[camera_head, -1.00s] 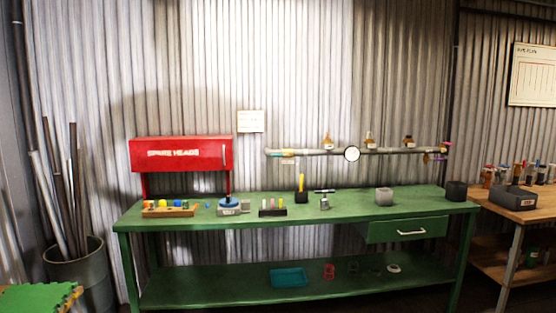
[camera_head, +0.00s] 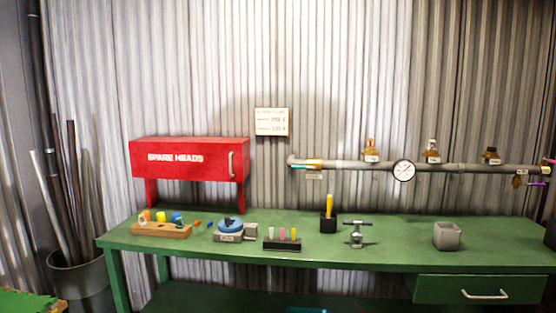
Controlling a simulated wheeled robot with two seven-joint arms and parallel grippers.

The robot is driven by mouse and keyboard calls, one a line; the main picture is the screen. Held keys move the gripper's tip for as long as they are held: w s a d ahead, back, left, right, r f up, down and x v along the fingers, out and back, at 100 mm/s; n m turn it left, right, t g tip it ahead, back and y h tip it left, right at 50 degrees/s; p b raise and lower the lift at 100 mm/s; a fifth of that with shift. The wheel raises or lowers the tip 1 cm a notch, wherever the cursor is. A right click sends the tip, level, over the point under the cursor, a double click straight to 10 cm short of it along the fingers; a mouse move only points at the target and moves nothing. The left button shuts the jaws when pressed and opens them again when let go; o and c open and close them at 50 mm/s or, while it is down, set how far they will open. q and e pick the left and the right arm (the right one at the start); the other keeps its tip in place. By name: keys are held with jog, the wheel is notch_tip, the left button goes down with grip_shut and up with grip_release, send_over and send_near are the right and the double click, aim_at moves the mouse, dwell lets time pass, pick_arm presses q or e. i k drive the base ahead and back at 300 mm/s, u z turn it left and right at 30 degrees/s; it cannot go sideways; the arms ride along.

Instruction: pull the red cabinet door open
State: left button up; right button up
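The red cabinet (camera_head: 190,172) labelled "SPARE HEADS" stands on red legs at the left back of the green workbench. Its front door looks shut. A light vertical handle (camera_head: 231,164) is at the right end of the door. The inside of the cabinet is hidden. Neither of my grippers shows in the head view.
The green workbench (camera_head: 375,258) carries a wooden block with coloured pieces (camera_head: 161,230), a blue-topped device (camera_head: 229,229), a small rack (camera_head: 282,244), a metal clamp (camera_head: 357,238) and a grey cup (camera_head: 447,237). A pipe with a gauge (camera_head: 403,170) runs along the wall. A bin of rods (camera_head: 78,275) stands at left.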

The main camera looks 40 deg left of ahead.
aim_at(215, 159)
jog(key=u, duration=0.65)
jog(key=i, duration=1.35)
jog(key=u, duration=1.2)
